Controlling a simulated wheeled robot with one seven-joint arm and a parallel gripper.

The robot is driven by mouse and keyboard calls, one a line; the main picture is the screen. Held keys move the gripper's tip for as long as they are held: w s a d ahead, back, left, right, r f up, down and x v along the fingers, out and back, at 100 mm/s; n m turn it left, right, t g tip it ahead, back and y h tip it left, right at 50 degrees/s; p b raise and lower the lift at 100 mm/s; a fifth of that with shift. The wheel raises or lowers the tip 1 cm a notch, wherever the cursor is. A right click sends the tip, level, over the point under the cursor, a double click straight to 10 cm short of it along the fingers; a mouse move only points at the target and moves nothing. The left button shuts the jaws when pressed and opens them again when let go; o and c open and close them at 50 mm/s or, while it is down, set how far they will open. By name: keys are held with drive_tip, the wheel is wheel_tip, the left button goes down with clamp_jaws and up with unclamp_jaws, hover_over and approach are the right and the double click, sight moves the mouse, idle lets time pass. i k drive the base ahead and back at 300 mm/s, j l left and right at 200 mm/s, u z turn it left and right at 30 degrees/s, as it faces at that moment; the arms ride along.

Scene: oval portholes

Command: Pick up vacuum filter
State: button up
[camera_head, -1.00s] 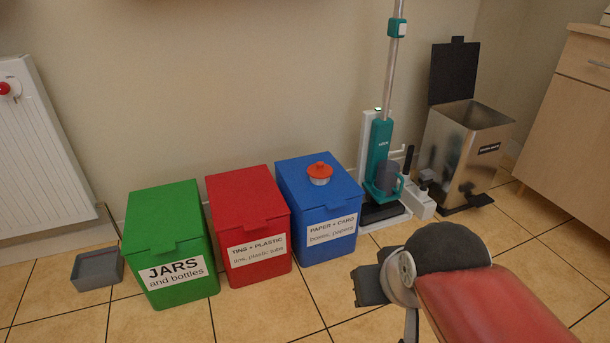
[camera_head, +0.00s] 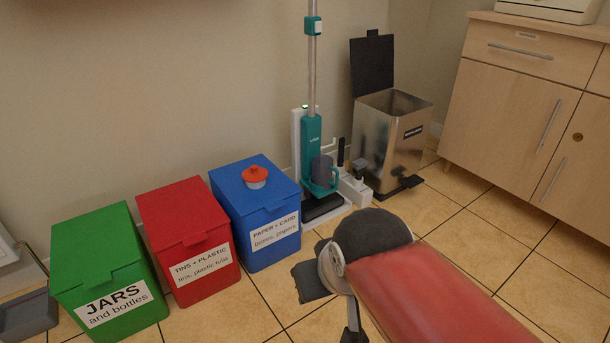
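A small round part with an orange-red top and a pale lower body (camera_head: 255,177) sits on the closed lid of the blue bin (camera_head: 270,241); I take it to be the vacuum filter. The teal upright vacuum (camera_head: 312,150) stands on a white dock just right of that bin, with a grey cup at its front. My gripper (camera_head: 330,310) is only partly in view at the lower middle, by my red arm. It is apart from the filter, nearer the camera and to the right. Its fingertips cannot be made out, so open or shut does not show.
A red bin (camera_head: 189,285) and a green bin (camera_head: 119,310) stand left of the blue one, lids closed. A grey tray (camera_head: 28,318) lies at far left. A metal bin (camera_head: 385,150) with raised lid and a wooden cabinet (camera_head: 500,110) stand right. The tiled floor in front is open.

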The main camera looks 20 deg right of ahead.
sight(254, 177)
drive_tip(key=i+u, duration=0.2)
drive_tip(key=i, duration=0.4)
drive_tip(key=i+l+u, duration=0.2)
drive_tip(key=i, duration=0.45)
